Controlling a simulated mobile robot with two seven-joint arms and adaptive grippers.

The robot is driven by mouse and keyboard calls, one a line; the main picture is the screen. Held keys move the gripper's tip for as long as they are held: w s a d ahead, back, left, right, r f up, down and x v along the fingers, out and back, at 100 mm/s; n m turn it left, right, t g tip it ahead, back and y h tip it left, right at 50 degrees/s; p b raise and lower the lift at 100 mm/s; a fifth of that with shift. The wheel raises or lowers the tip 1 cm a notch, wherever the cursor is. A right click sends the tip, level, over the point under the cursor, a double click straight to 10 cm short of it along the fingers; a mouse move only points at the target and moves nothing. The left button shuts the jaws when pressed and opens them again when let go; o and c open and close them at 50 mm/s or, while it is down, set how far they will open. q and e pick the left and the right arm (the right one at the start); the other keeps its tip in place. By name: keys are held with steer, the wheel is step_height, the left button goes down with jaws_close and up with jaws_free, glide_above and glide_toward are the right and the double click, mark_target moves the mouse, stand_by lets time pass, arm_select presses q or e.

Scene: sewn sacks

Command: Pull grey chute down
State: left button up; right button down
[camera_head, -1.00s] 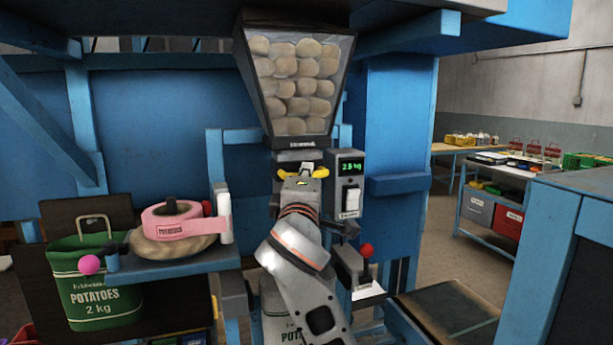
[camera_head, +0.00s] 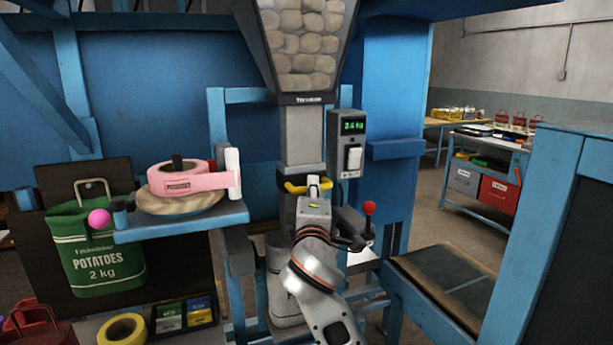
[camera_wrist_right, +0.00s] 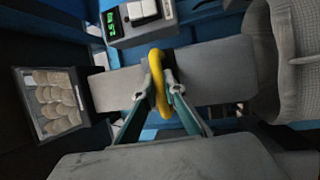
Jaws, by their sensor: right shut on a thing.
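The grey chute (camera_head: 300,137) hangs below the hopper of potatoes (camera_head: 303,45), with a long stretch of its grey body showing in the head view. A yellow handle (camera_head: 296,188) crosses its lower part. My right gripper (camera_head: 314,184) is at the handle, its fingers partly hidden by the wrist. In the right wrist view the gripper (camera_wrist_right: 165,92) is closed around the yellow handle (camera_wrist_right: 157,68), in front of the grey chute (camera_wrist_right: 215,66). A pale sack (camera_head: 283,285) is below the chute, partly behind my arm; it also shows in the wrist view (camera_wrist_right: 298,50). My left gripper is not seen.
A display box (camera_head: 347,143) with a white switch and a red-knobbed lever (camera_head: 369,208) are close on the right. A blue shelf (camera_head: 190,226) with pink tape (camera_head: 180,178) is left, beside a green potato sack (camera_head: 98,250). A dark-topped platform (camera_head: 445,285) stands front right.

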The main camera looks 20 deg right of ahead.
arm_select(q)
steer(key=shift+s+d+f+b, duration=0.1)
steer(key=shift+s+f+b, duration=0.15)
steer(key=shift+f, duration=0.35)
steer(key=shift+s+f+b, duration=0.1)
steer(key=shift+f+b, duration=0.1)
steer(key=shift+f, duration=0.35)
arm_select(e)
step_height(320, 180, down, 4)
steer(key=shift+r, duration=0.15)
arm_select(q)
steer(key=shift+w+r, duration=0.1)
arm_select(e)
steer(key=c, duration=2.1)
jaws_free()
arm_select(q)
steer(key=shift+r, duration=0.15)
arm_select(e)
steer(key=v, duration=0.7)
steer(key=shift+s, duration=0.2)
